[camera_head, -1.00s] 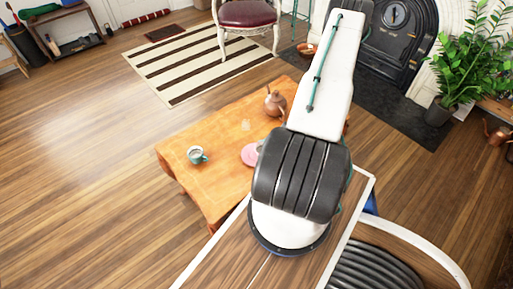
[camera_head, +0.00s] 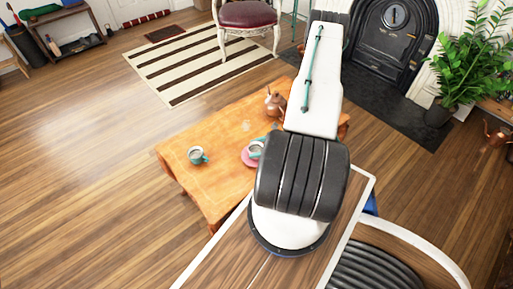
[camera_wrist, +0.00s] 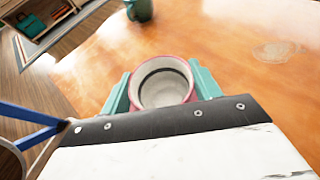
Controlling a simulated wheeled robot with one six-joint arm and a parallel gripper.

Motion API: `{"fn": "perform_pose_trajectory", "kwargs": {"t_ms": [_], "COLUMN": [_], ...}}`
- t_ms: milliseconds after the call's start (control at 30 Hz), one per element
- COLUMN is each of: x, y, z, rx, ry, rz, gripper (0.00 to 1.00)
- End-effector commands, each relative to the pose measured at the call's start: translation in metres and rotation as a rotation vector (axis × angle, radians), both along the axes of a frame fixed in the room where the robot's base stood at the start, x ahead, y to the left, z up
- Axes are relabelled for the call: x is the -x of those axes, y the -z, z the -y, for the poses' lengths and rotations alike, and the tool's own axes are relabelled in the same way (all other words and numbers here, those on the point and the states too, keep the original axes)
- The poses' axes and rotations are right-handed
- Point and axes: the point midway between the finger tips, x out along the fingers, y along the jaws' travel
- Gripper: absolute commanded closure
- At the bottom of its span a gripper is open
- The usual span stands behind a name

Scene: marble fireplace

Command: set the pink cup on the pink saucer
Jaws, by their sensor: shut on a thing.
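The pink cup (camera_wrist: 163,86) is upright between the teal fingers of my gripper (camera_wrist: 162,92) in the wrist view, with its pale inside showing. My gripper is shut on it. In the head view, the cup (camera_head: 256,147) and a bit of my gripper's teal finger show just left of my arm, over the pink saucer (camera_head: 246,159). The saucer lies on the wooden table and is partly hidden by the cup and my arm. In the wrist view the saucer is not seen. I cannot tell whether the cup touches the saucer.
A teal cup (camera_head: 197,155) stands on the table (camera_head: 212,190) to the left of the saucer. A copper-brown jug (camera_head: 274,104) stands behind the saucer. The table between the teal cup and the saucer is clear.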

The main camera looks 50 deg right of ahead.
Motion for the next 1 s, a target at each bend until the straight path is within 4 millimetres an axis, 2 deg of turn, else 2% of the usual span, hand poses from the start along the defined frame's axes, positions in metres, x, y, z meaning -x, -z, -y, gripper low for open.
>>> {"fn": "perform_pose_trajectory", "kwargs": {"t_ms": [33,100,467,567,1000], "x": [0.000,0.000,0.003,0.013,0.080], "y": [0.000,0.000,-0.004,-0.009,-0.043], "z": [0.000,0.000,0.002,0.010,0.054], "rx": [0.000,0.000,0.001,0.001,0.001], "ry": [0.000,0.000,0.002,0.004,0.004], "rz": [0.000,0.000,0.000,0.001,0.001], "gripper": [0.30,0.16,0.16,0.16,0.16]}}
